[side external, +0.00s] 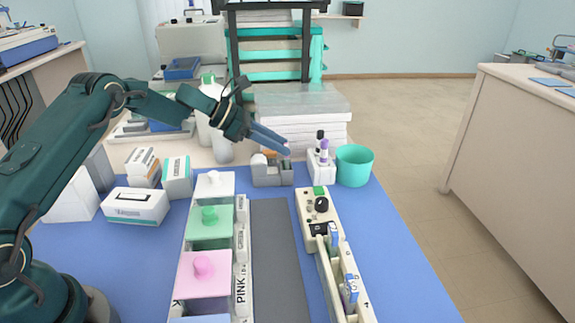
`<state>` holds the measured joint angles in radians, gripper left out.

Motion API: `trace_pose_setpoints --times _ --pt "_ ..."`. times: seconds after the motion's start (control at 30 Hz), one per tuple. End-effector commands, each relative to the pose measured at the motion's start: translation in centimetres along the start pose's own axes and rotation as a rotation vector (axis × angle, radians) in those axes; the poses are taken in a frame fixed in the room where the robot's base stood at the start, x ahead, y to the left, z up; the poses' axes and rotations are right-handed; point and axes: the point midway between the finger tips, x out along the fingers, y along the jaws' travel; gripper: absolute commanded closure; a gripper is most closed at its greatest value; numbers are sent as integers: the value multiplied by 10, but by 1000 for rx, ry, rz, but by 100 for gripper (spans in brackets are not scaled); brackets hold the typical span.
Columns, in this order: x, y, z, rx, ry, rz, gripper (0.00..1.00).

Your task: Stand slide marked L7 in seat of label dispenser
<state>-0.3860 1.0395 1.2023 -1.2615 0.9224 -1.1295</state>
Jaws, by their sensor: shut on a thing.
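My gripper (286,151) reaches in from the left, its blue-grey fingers pointing down and to the right. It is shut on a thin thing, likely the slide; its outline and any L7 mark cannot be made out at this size. A small grey dispenser with a whitish and orange part (270,174), apparently the label dispenser, stands at the back of the blue mat. The fingertips are over its right part in the picture. Whether the held thing touches the seat cannot be told.
Lidded staining jars with white, green (209,222) and pink (204,270) lids stand in front. A cream rack (328,262) holds blue-labelled slides at right. Bottles in a white holder (320,168) and a teal cup (354,165) stand right of the dispenser. A grey strip (273,250) is bare.

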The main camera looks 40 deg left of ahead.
Motion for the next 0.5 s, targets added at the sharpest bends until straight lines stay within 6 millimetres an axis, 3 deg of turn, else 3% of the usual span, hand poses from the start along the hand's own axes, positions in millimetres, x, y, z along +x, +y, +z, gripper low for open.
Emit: trace_pose_setpoints --times 0.07,0.1,0.17,0.5 --pt "1 0 -2 -1 0 0 100" --pt "2 0 -2 0 0 0 57" --pt "1 0 -2 0 0 0 35" --pt "1 0 -1 0 0 0 31"
